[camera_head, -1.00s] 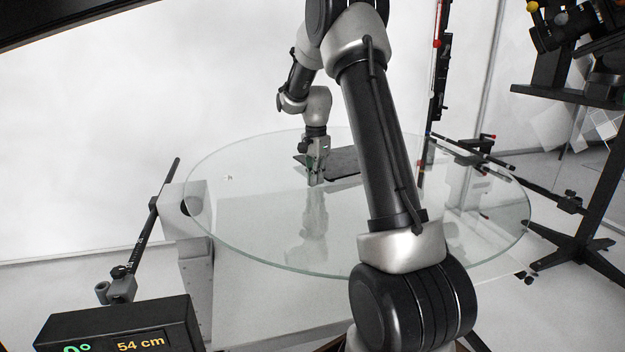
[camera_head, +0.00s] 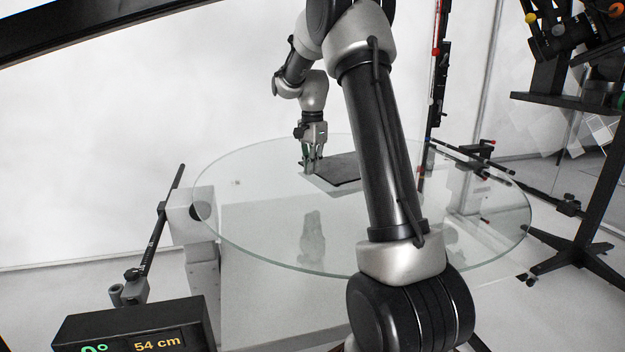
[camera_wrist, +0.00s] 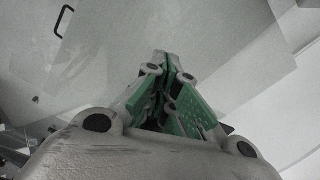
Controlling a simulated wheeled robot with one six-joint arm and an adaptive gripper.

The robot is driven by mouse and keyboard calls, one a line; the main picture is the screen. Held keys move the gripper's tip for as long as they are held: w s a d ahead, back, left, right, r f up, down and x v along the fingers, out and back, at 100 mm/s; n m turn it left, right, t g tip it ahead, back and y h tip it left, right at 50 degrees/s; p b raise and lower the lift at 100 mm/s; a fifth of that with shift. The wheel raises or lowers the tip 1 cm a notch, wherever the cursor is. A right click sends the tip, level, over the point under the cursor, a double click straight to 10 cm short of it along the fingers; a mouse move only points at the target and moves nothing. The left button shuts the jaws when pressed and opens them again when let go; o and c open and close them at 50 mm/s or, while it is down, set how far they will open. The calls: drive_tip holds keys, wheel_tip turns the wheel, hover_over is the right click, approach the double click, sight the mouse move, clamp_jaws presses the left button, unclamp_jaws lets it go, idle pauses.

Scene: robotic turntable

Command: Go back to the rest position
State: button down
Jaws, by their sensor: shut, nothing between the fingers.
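My gripper (camera_head: 310,168) is shut and empty. In the head view it points down above the left back part of the round glass turntable (camera_head: 275,255), beside a dark flat slab. It appears slightly above the glass, though the exact gap is hard to tell. In the wrist view my gripper (camera_wrist: 168,62) shows its green-padded fingers brought together at the tips, with nothing between them.
The dark flat slab (camera_head: 343,169) lies on the glass, partly hidden by my arm. A display box reading 54 cm (camera_head: 130,328) stands at front left. A black stand (camera_head: 590,190) with camera gear is at right. A tall dark pole (camera_head: 437,95) rises behind the turntable.

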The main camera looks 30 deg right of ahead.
drive_tip(key=shift+r, duration=1.7)
drive_tip(key=s+f+n, duration=0.1)
drive_tip(key=n, duration=0.1)
drive_tip(key=s+f+n, duration=0.1)
drive_tip(key=s+a+f+n, duration=0.1)
drive_tip(key=n, duration=0.1)
drive_tip(key=shift+s+f+n+g, duration=0.15)
drive_tip(key=shift+s+n+g, duration=0.15)
drive_tip(key=shift+s, duration=0.1)
drive_tip(key=s+a+r+n+t, duration=0.1)
drive_tip(key=s+a+r+n, duration=0.1)
drive_tip(key=s, duration=0.8)
drive_tip(key=s+a+r+n+t, duration=0.2)
drive_tip(key=s+a+n, duration=0.3)
drive_tip(key=s, duration=0.4)
drive_tip(key=s+a+r+n+t, duration=0.2)
drive_tip(key=s+a+r+n, duration=0.1)
drive_tip(key=s, duration=0.7)
drive_tip(key=shift+s+a+r+n, duration=0.2)
drive_tip(key=shift+s+a+n, duration=0.1)
drive_tip(key=shift+a, duration=0.3)
